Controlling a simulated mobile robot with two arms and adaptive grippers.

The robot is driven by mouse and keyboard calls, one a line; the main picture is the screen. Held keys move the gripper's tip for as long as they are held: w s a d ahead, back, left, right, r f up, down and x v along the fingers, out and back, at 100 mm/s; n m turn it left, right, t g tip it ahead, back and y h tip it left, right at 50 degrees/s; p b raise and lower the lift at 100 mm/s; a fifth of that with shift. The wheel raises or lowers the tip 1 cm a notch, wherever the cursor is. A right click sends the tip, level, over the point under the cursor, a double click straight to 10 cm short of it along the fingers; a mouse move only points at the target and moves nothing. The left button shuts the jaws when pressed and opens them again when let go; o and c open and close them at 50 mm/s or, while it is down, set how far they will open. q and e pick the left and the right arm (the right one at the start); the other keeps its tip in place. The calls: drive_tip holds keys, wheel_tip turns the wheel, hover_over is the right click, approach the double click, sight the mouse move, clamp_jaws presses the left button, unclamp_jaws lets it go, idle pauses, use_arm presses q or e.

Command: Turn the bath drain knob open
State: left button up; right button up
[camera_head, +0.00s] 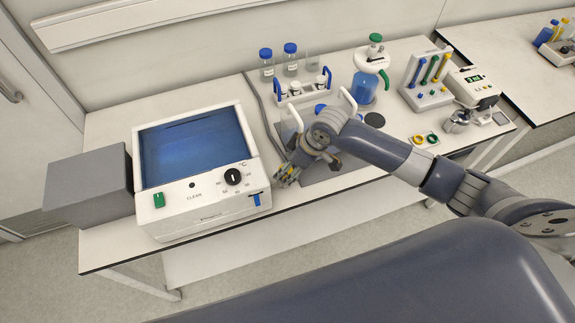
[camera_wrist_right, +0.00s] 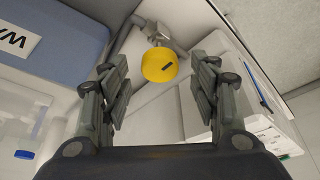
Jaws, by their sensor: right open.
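My right gripper (camera_wrist_right: 160,80) is open, with one finger on each side of the knob and visible gaps between. In the head view my right gripper (camera_head: 284,178) is beside the right wall of the white bath (camera_head: 205,212). The yellow knob cannot be made out clearly there. The bath holds blue liquid, with a black dial (camera_head: 233,176) and a green switch (camera_head: 158,200) in front. My left gripper is not in view.
A bottle rack (camera_head: 304,92), a blue flask (camera_head: 365,87) and a tube stand (camera_head: 428,90) stand at the back and right of the bench. A grey box (camera_head: 90,181) is left of the bath. White-handled equipment stands close behind my gripper.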

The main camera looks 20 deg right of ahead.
drive_tip(key=shift+x, duration=0.85)
drive_tip(key=shift+c, duration=0.2)
drive_tip(key=c, duration=1)
